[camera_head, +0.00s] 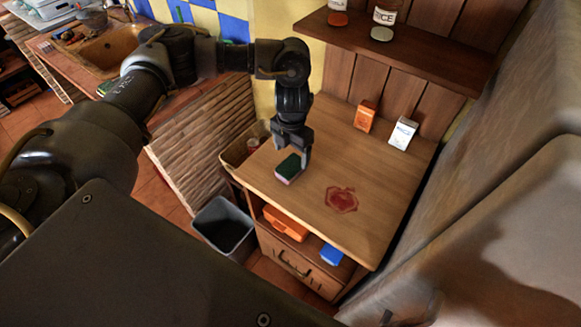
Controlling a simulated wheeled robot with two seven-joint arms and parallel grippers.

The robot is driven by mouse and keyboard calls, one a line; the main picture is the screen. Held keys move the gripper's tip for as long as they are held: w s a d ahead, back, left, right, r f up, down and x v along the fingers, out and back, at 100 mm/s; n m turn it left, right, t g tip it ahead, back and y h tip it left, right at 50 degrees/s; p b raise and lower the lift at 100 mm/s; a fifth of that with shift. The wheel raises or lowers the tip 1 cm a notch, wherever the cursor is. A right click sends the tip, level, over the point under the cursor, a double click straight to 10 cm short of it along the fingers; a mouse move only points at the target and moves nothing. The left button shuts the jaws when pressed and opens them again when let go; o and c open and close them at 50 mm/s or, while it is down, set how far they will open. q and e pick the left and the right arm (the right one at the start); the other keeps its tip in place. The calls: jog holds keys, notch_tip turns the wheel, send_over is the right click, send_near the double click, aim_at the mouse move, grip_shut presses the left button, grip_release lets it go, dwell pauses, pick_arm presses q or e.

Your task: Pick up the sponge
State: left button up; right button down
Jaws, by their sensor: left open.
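The sponge (288,168), dark green with a reddish underside, is on or just above the wooden counter near its left edge. My left gripper (292,155) points down over the sponge from above, its fingers open. One finger shows at the sponge's right side; whether the fingers touch it cannot be told. My right gripper is not in view.
A red stain (341,199) marks the wooden counter (310,200). An orange box (365,116) and a white box (403,133) stand at the back. A grey bin (224,226) is on the floor at the left. Jars stand on the shelf (420,60) above.

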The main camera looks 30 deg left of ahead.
aim_at(291, 165)
pick_arm(q)
jog(key=shift+s+f+p, duration=0.2)
jog(key=shift+f+p, duration=0.3)
jog(key=shift+f, duration=2.3)
jog(key=c, duration=1.1)
jog(key=shift+o, duration=0.2)
jog(key=shift+r, duration=0.1)
